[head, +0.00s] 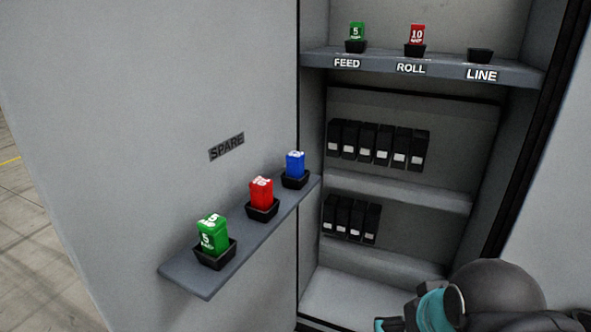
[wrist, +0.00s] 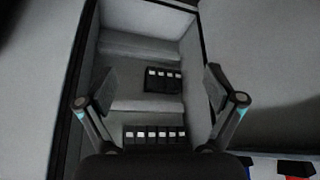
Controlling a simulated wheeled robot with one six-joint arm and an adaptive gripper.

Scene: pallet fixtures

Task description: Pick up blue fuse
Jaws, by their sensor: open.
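The blue fuse (head: 295,163) stands upright in a black holder (head: 295,180) at the far right end of the grey SPARE shelf (head: 190,272) in the head view. In the wrist view, a blue patch that looks like this fuse (wrist: 246,160) shows at the lower right edge, partly cut off. My gripper (wrist: 159,88) is open and empty, its two fingers spread in front of the cabinet interior. The blue fuse is outside the fingers, off to their lower right in the wrist view. In the head view my arm's end is at the bottom right, away from the shelf.
A red fuse (head: 261,192) and a green fuse (head: 213,233) stand beside the blue one. On the cabinet's upper shelf, FEED holds a green fuse (head: 357,33), ROLL a red fuse (head: 417,34), and the LINE holder (head: 481,56) is empty. Black modules (head: 375,143) line the cabinet's back.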

